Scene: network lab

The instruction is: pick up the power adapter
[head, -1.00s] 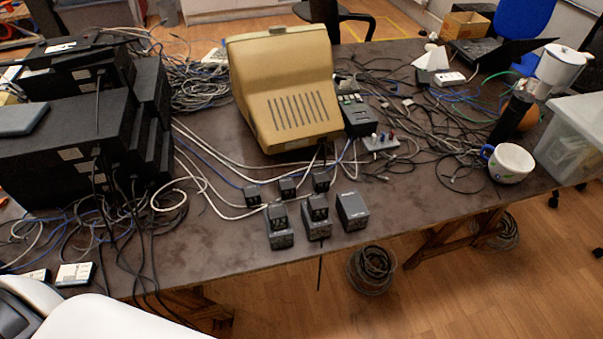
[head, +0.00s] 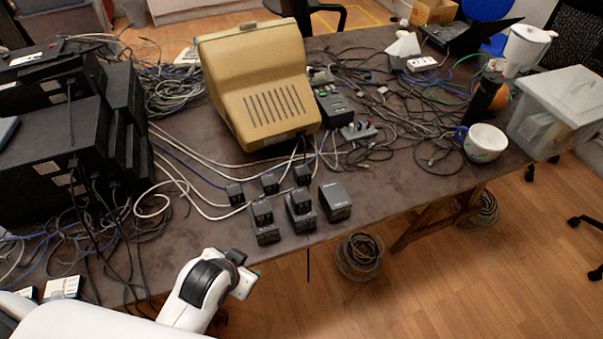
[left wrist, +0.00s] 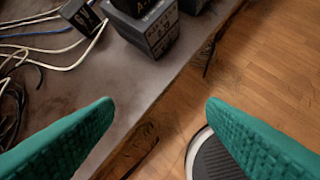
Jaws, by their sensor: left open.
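Several black power adapters stand near the table's front edge in the head view. A front row holds a left stack (head: 265,236), a middle stack (head: 302,222) and a wide single one (head: 335,202). Smaller ones stand behind, such as one at the left (head: 235,194). I cannot tell which one the task means. The left wrist view shows a small adapter marked 6V (left wrist: 80,15) and a larger block (left wrist: 150,32) at the top. My left gripper (left wrist: 160,102) has its teal fingers wide apart, empty, over the table edge, apart from the adapters. In the head view its arm is front-left of them.
A beige housing (head: 258,85) stands behind the adapters, with white cables beside it. Black boxes (head: 50,150) fill the left side. A mug (head: 485,143) and a clear bin (head: 560,110) are at the right. Bare table lies right of the adapters.

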